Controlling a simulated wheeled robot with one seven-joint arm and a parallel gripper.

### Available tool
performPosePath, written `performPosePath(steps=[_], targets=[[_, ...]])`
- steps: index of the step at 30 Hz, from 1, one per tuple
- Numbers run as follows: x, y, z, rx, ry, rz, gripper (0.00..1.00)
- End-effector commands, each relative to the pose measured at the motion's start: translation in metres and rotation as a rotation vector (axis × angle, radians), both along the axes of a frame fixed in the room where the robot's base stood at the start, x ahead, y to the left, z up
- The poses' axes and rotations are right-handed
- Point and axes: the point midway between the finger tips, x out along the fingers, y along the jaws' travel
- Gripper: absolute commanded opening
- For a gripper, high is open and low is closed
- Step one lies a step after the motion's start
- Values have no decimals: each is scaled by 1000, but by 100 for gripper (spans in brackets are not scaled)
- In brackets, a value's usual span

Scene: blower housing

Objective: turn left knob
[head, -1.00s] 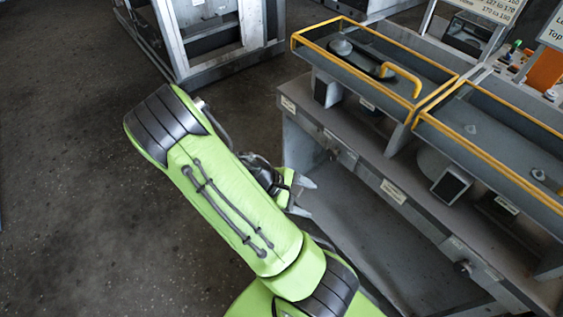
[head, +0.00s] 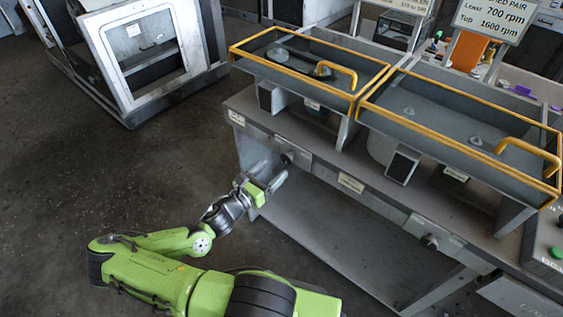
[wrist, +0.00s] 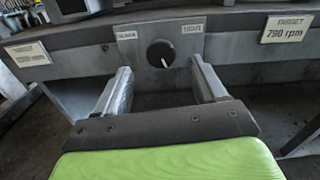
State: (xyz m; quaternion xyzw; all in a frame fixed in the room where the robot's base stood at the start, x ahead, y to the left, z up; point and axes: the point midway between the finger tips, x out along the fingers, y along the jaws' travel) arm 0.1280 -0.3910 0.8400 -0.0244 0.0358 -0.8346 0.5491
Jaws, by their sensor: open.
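The left knob (head: 287,158) is a small dark dial on a light plate on the front edge of the grey bench. In the wrist view the knob (wrist: 160,53) is round and black with a white pointer line tilted slightly off vertical. My gripper (head: 267,186) is open and empty, in front of and a little below the left knob in the head view. In the wrist view its two fingers (wrist: 165,80) point toward the knob, one on each side below it, apart from it. A second knob (head: 429,241) sits further right on the bench front.
A "TARGET 790 rpm" label (wrist: 286,28) is right of the knob. Two yellow-rimmed housings, left (head: 240,50) and right (head: 365,100), stand on the bench. A grey metal frame (head: 125,70) stands at the back left. The floor on the left is clear.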

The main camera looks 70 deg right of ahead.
Motion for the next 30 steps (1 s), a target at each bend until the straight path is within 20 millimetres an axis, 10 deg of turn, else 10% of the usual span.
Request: performPosePath(steps=[7, 18, 30], targets=[[-20, -46, -1, 0, -2, -2, 71], [-24, -55, 0, 1, 0, 0, 69], [-24, -55, 0, 0, -1, -1, 15]])
